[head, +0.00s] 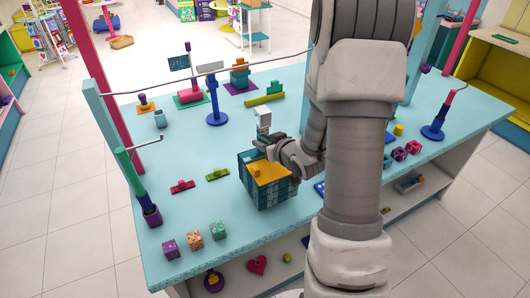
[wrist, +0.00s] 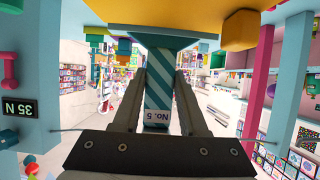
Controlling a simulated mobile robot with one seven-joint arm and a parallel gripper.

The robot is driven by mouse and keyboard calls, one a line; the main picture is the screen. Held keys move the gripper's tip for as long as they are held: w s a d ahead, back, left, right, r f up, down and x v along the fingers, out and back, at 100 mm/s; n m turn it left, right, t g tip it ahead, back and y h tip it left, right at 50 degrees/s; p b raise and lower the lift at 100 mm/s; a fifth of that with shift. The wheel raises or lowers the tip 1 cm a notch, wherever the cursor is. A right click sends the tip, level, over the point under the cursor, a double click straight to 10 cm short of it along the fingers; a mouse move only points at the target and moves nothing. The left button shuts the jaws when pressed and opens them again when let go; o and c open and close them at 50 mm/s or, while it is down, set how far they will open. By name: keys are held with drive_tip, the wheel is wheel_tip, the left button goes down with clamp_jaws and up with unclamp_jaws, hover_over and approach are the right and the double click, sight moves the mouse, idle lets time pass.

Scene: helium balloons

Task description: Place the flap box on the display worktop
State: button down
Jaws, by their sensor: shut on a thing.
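The flap box (head: 267,193) is a dark teal patterned box with an orange top, near the middle of the light blue display worktop (head: 190,140). I cannot tell whether its base touches the worktop. My gripper (head: 272,147) is at the box's upper back edge. In the wrist view my gripper (wrist: 157,115) is shut on a teal striped part of the flap box (wrist: 158,82), marked "No. 5", between its fingers. The orange part shows at the top of that view. The arm hides some of the worktop to the right.
Small dice blocks (head: 194,240) stand at the front left. Red and green pieces (head: 182,186) lie left of the box. A blue stand (head: 216,105) and other toys are behind. Posts (head: 145,200) rise at the worktop's edges.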

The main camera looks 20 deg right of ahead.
drive_tip(key=shift+f, duration=1.95)
drive_tip(key=shift+f, duration=0.1)
drive_tip(key=shift+c, duration=2.2)
unclamp_jaws()
